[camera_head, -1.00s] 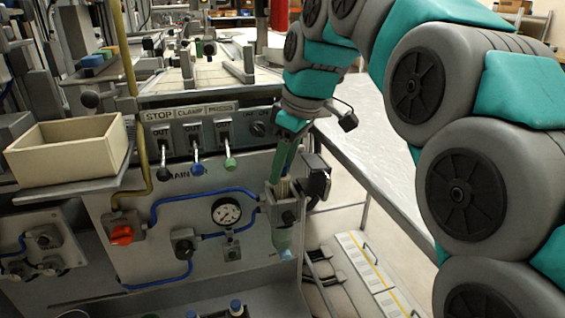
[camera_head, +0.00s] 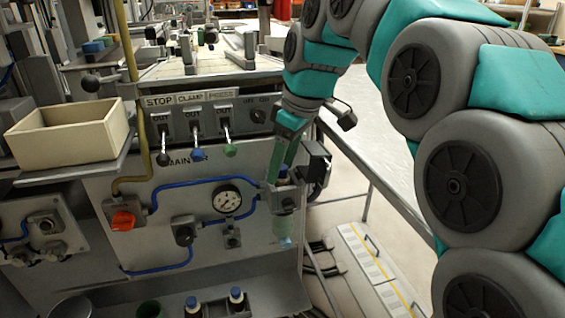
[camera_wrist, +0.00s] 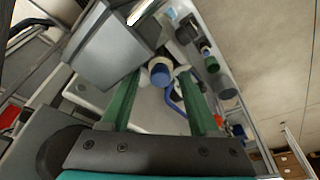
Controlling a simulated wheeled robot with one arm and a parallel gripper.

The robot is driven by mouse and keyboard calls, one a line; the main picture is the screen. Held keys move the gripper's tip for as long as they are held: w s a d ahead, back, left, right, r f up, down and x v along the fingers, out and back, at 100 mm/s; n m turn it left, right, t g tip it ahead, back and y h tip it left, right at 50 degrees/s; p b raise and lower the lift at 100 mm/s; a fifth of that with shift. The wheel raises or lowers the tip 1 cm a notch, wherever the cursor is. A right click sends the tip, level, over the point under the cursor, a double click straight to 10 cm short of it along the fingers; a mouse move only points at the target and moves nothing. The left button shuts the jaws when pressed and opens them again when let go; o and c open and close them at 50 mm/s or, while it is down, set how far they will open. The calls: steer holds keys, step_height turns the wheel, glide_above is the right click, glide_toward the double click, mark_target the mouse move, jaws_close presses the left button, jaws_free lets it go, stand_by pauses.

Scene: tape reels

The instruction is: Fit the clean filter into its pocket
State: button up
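My gripper (camera_head: 283,166) points down at the filter housing (camera_head: 284,197) on the right end of the machine front, above its clear greenish bowl (camera_head: 285,230). A filter with a blue cap shows at the top of the housing, between my green fingertips. In the wrist view the blue cap (camera_wrist: 160,75) lies between the tips of my gripper (camera_wrist: 158,78), with a gap on each side. The fingers look open. The filter's lower part is hidden, so I cannot tell how deep it sits.
Blue-capped bottles (camera_head: 236,296) stand on the lower shelf. A black box (camera_head: 315,165) is just right of the fingers. A gauge (camera_head: 227,199) and blue hose (camera_head: 190,183) are to the left. A cream bin (camera_head: 70,140) sits on a side shelf, and a rail runs right.

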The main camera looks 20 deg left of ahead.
steer(key=shift+o, duration=0.7)
steer(key=v, duration=0.7)
steer(key=shift+r, duration=0.4)
steer(key=shift+s, duration=0.15)
